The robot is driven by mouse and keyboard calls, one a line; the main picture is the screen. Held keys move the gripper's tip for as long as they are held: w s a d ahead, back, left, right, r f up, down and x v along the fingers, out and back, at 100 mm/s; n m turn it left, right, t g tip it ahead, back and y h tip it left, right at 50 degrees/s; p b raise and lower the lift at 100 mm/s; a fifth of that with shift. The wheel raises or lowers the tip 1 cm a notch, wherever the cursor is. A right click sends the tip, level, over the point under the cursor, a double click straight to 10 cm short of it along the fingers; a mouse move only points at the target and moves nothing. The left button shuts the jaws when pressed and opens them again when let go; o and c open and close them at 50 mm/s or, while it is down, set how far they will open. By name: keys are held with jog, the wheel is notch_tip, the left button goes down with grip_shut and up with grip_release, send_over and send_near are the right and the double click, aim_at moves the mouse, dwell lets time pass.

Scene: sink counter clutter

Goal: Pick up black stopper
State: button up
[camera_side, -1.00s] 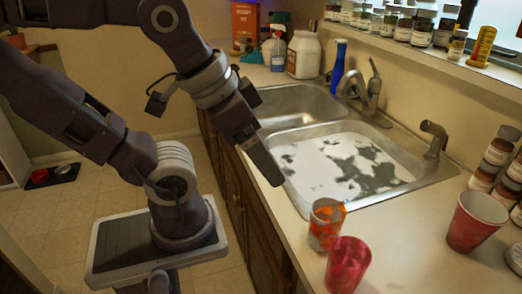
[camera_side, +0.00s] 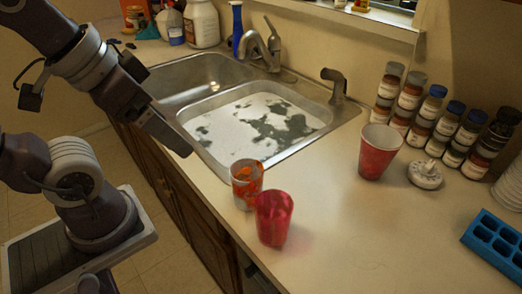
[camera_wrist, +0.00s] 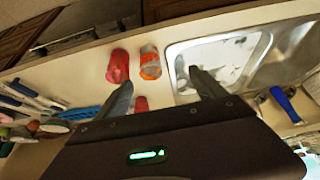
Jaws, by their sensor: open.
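I cannot pick out a black stopper with certainty in either view. Small dark objects (camera_side: 130,45) lie on the counter behind the left basin, too small to identify. My gripper (camera_side: 178,143) is over the front edge of the sink (camera_side: 325,128), pointing down and to the right, with nothing visible in it. In the wrist view my gripper (camera_wrist: 163,85) has its two fingers spread apart, with counter and sink edge between them. The front basin holds whitish, patchy water or foam that hides its bottom.
An orange-patterned cup (camera_side: 246,185) and a pink-red cup (camera_side: 273,218) stand right of my gripper. A red cup (camera_side: 378,153), a white knobbed disc (camera_side: 425,175), several jars (camera_side: 440,125) and a blue tray (camera_side: 495,245) are farther right. The front counter right of the cups is clear.

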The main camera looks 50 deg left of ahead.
jog(key=c, duration=0.5)
